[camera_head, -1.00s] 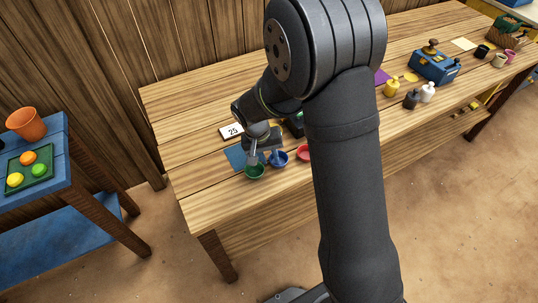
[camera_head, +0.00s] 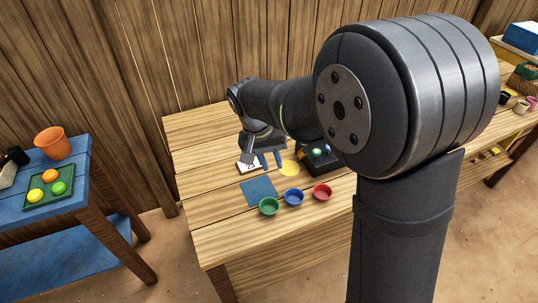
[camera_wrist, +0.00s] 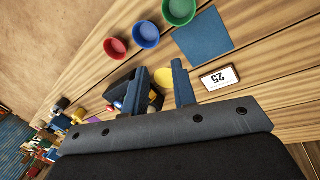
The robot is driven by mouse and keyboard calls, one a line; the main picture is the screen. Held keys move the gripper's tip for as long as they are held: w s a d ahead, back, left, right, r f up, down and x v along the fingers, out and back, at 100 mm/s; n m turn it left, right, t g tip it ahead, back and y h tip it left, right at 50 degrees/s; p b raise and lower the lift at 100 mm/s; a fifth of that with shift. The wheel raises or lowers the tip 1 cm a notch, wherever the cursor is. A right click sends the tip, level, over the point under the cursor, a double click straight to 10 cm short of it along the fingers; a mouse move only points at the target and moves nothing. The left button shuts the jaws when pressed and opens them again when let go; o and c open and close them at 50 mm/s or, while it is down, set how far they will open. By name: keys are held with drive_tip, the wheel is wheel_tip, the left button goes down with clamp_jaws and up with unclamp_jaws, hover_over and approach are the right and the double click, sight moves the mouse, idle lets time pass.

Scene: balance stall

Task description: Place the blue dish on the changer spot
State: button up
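The blue dish (camera_head: 294,198) stands upright on the wooden table, between the green dish (camera_head: 269,206) and the red dish (camera_head: 321,193). It also shows in the wrist view (camera_wrist: 146,36). A flat blue square (camera_head: 258,190) lies bare beside the green dish, and a flat yellow round spot (camera_head: 290,168) lies behind the blue dish. I cannot tell which is the changer spot. My gripper (camera_head: 264,168) is open and empty, behind the dishes near the number card. In the wrist view its fingers (camera_wrist: 160,85) stand apart with the yellow spot (camera_wrist: 156,98) partly showing between them.
A white card reading 25 (camera_wrist: 219,78) lies near the blue square. A dark device (camera_head: 318,158) stands right of the yellow spot. A blue side table (camera_head: 85,192) at left holds an orange cup (camera_head: 52,142) and a green tray with balls. The table's left end is clear.

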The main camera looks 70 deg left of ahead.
drive_tip(key=shift+s+r, duration=0.15)
drive_tip(key=shift+r, duration=0.45)
drive_tip(key=shift+o, duration=1)
drive_tip(key=shift+r, duration=0.25)
drive_tip(key=o, duration=0.8)
drive_tip(key=shift+s+a+r, duration=0.1)
drive_tip(key=shift+r, duration=0.05)
drive_tip(key=shift+o, duration=0.2)
drive_tip(key=g+y, duration=0.1)
drive_tip(key=g, duration=0.2)
hover_over(294, 200)
drive_tip(key=shift+m, duration=0.3)
wheel_tip(294, 200, down, 11)
drive_tip(key=shift+f, duration=3)
